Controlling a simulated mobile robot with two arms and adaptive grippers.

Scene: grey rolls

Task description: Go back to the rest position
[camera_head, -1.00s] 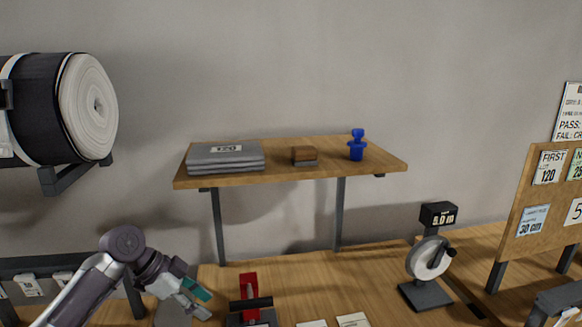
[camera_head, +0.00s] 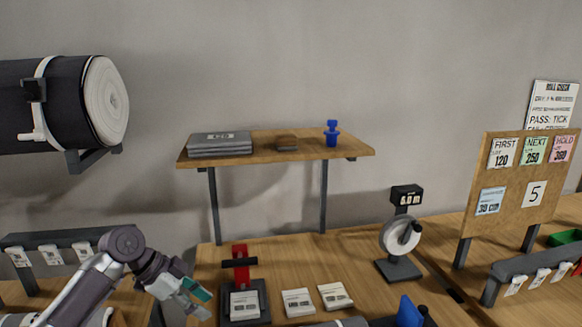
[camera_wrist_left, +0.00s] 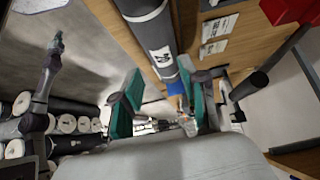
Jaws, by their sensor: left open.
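My left gripper (camera_head: 190,296) is at the lower left of the head view, in front of the workbench (camera_head: 345,259). In the left wrist view my left gripper (camera_wrist_left: 161,76) is open, its teal pads apart with nothing held between them. A jointed arm (camera_wrist_left: 44,92) shows at the left of the wrist view, likely my right one; its fingers are too small to read. No right gripper shows clearly in the head view.
A big grey roll (camera_head: 50,104) hangs on a bracket at upper left. A red-handled device (camera_head: 241,266), a dial stand (camera_head: 400,237) and a card board (camera_head: 520,190) stand around the bench.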

